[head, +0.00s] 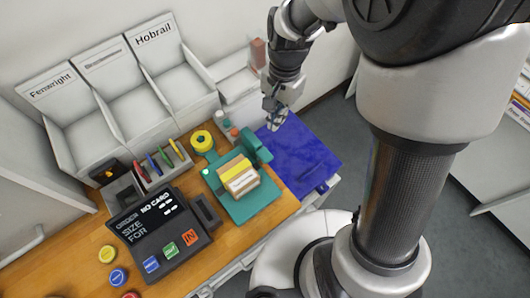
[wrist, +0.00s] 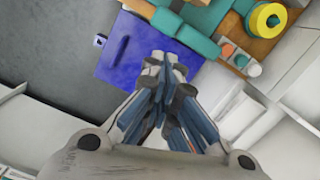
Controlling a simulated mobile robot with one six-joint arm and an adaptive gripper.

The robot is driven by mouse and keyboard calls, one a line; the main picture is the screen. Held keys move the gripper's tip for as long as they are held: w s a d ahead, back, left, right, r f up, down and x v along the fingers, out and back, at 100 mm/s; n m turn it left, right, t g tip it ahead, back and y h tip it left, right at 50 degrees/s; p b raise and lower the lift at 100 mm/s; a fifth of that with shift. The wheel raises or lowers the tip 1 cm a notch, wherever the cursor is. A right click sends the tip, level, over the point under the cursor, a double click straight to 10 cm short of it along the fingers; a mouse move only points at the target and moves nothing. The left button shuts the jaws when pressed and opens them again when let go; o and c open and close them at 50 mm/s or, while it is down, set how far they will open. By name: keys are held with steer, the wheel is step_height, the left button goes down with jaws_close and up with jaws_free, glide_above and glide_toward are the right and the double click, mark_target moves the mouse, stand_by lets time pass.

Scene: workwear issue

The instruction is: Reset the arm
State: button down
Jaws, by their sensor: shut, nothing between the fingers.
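My gripper (head: 272,122) hangs from my arm near the top middle of the head view, over the far left corner of a dark blue panel (head: 304,160). In the wrist view my gripper (wrist: 163,58) has its fingers together and holds nothing. The blue panel (wrist: 140,48) lies beyond the fingertips there. I cannot tell how high the fingers are above it.
A dark console (head: 155,235) stands on the wooden counter (head: 75,245). White bins (head: 150,95) line the wall. Grey floor (head: 345,105) is free at the right.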

stand_by(0.6)
steer(key=s+d+r+n+t+b, duration=0.2)
steer(key=s+d+r+n+b, duration=0.1)
steer(key=s, duration=0.5)
steer(key=s+d+r+n+t+b, duration=0.3)
steer(key=s+d+r+n, duration=0.1)
steer(key=s+r, duration=0.3)
steer(key=shift+s+d+r+n+t+h, duration=0.2)
steer(key=shift+s+d+n+t+h, duration=0.15)
steer(key=shift+s+d, duration=0.4)
